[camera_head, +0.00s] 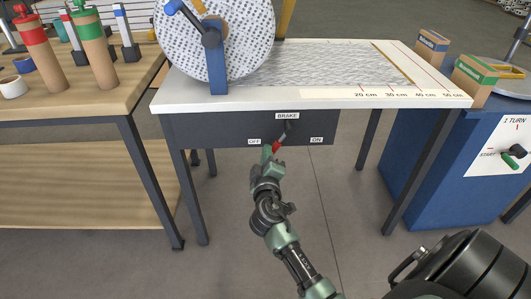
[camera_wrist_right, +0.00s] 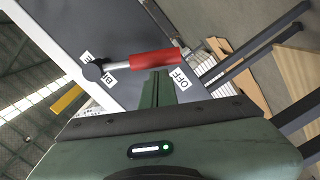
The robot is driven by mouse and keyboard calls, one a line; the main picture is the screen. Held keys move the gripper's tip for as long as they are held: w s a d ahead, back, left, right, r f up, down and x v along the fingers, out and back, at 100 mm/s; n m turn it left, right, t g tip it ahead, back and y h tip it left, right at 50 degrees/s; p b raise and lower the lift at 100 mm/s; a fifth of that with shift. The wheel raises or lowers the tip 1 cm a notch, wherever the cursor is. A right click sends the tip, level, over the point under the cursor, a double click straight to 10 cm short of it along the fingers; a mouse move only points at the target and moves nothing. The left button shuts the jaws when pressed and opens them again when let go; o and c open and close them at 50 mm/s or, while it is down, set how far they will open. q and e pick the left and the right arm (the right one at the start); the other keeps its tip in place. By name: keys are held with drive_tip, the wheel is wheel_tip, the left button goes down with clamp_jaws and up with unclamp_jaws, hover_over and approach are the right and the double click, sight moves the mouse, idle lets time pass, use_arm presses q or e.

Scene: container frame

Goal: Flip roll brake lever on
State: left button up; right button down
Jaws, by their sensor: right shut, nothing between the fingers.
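The brake lever (camera_head: 276,147) has a red handle and a grey shaft. It is mounted on the dark front panel (camera_head: 220,130) under the white tabletop, below the BRAKE label (camera_head: 287,116). It slants down and left from its pivot, on the side of the OFF label (camera_head: 254,141); the ON label (camera_head: 317,139) is to the right. My right gripper (camera_head: 267,154) is shut and empty, just left of the red handle. In the right wrist view, the red handle (camera_wrist_right: 155,60) lies close beyond the green fingertips (camera_wrist_right: 156,84); contact is unclear. My left gripper is out of view.
The white tabletop (camera_head: 310,100) with a large paper roll (camera_head: 215,40) overhangs the panel. Dark table legs (camera_head: 188,185) stand left of my right arm. A wooden bench (camera_head: 80,105) is at left, a blue cabinet (camera_head: 425,165) at right.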

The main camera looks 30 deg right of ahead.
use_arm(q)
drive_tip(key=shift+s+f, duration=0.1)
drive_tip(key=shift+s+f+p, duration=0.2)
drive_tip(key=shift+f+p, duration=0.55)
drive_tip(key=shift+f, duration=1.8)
use_arm(e)
drive_tip(key=s+d+f+n, duration=0.2)
drive_tip(key=s+d+n, duration=0.2)
drive_tip(key=d+n, duration=0.3)
drive_tip(key=shift+s+d+f+n, duration=0.2)
drive_tip(key=shift+s+d+n, duration=0.05)
drive_tip(key=shift+n, duration=2.55)
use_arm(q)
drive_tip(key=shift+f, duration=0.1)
